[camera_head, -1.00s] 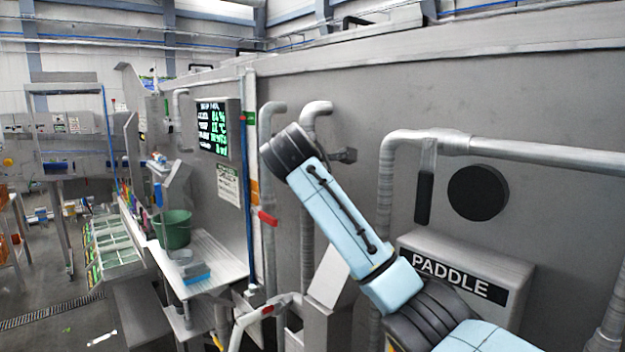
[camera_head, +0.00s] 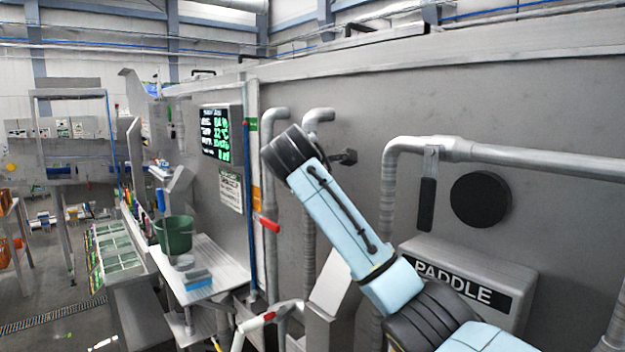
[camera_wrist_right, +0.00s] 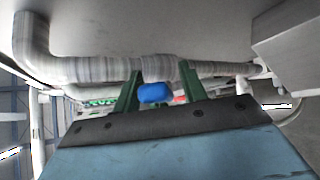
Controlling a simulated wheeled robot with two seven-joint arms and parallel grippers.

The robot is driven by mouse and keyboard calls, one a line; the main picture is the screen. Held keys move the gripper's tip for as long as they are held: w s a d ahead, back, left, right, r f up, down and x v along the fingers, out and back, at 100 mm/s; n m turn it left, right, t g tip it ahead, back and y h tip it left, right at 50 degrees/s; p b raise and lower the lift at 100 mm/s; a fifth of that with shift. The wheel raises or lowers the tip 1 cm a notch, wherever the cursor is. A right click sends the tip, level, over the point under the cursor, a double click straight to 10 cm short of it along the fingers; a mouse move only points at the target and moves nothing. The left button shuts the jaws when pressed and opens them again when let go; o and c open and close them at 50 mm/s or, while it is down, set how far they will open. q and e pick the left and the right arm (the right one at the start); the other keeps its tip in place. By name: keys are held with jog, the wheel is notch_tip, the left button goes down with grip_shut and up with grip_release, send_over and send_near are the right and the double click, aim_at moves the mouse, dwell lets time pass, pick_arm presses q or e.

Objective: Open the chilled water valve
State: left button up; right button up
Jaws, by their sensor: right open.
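In the right wrist view, a small blue part (camera_wrist_right: 155,93) shows between the green fingers of my right gripper (camera_wrist_right: 158,90). The fingers are open, one on each side of it. I cannot tell whether they touch it or whether it is the chilled water valve's handle. A grey pipe (camera_wrist_right: 85,70) runs across just beyond. In the head view my right arm crosses the middle and its gripper is hidden. A black lever (camera_head: 427,203) hangs on the pipe at right. A red handle (camera_head: 265,223) sits on the pipework at left. My left gripper is not in view.
The steel tank wall (camera_head: 560,110) fills the right. A PADDLE box (camera_head: 470,262) sticks out from it, close to my arm. A wall display (camera_head: 215,133) hangs at left, above a bench (camera_head: 225,268) with a green bucket (camera_head: 174,235). The floor at far left is partly clear.

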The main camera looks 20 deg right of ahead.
jog(key=shift+s+a, duration=0.1)
jog(key=b+v, duration=0.3)
jog(key=v, duration=1)
jog(key=shift+r, duration=0.15)
